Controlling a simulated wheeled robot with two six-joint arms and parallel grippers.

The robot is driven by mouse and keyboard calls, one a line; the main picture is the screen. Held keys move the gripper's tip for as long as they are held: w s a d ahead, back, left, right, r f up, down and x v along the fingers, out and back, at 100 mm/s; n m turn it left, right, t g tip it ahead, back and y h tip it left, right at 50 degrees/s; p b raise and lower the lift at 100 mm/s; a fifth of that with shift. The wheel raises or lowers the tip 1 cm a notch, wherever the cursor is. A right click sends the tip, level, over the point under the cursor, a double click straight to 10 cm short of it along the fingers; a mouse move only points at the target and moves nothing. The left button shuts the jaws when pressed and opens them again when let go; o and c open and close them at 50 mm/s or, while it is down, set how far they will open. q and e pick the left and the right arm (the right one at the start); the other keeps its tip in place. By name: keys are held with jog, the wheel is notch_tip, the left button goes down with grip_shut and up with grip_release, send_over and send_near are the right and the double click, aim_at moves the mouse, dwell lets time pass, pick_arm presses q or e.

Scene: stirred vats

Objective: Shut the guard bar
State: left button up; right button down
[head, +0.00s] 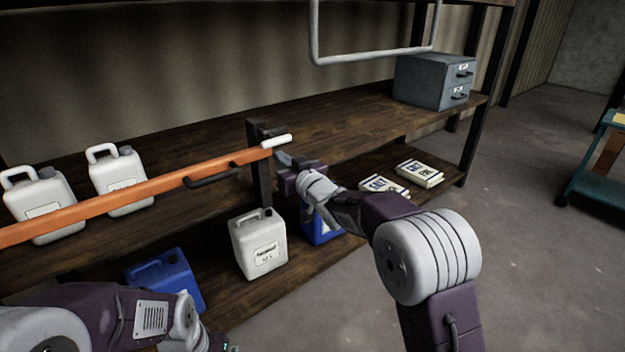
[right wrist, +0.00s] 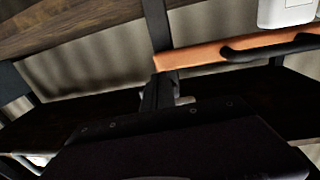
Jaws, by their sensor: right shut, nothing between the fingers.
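The guard bar (head: 130,195) is a long orange bar that runs across the front of the shelf in the head view, with a black handle (head: 212,176) and a white tip (head: 277,141). Its tip end lies at the dark shelf post (head: 260,180), by a black bracket (head: 265,130); I cannot tell if it is seated. My right gripper (head: 284,160) is shut and empty, just below and right of the tip. The right wrist view shows the bar (right wrist: 200,56) and its handle (right wrist: 270,50) beyond the fingers. My left gripper is low at the bottom edge, its fingers unclear.
White jugs (head: 118,180) stand behind the bar. A white canister (head: 258,245) and a blue one (head: 170,278) stand on the lower shelf, with labelled packs (head: 420,173) to the right. A grey drawer box (head: 433,82) sits on the upper board.

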jog(key=shift+s+d+r, duration=0.5)
jog(key=shift+s+d, duration=3.25)
jog(key=shift+s, duration=0.65)
jog(key=s+d+f+m+g+h, duration=0.3)
jog(key=s+d+f+h, duration=0.15)
jog(key=f, duration=0.35)
jog(key=s+d+f+m+g+h, duration=0.25)
jog(key=s+d+f, duration=0.2)
jog(key=f, duration=0.35)
jog(key=s+d+f+g+h, duration=0.1)
jog(key=s+f+g, duration=0.45)
jog(key=s, duration=0.45)
jog(key=s+d+f+g, duration=0.1)
jog(key=s+f+g, duration=0.4)
jog(key=s, duration=0.5)
notch_tip(320, 180, up, 24)
jog(key=t+p, duration=0.1)
jog(key=p, duration=2.5)
jog(key=shift+w, duration=0.2)
jog(key=shift+d, duration=0.1)
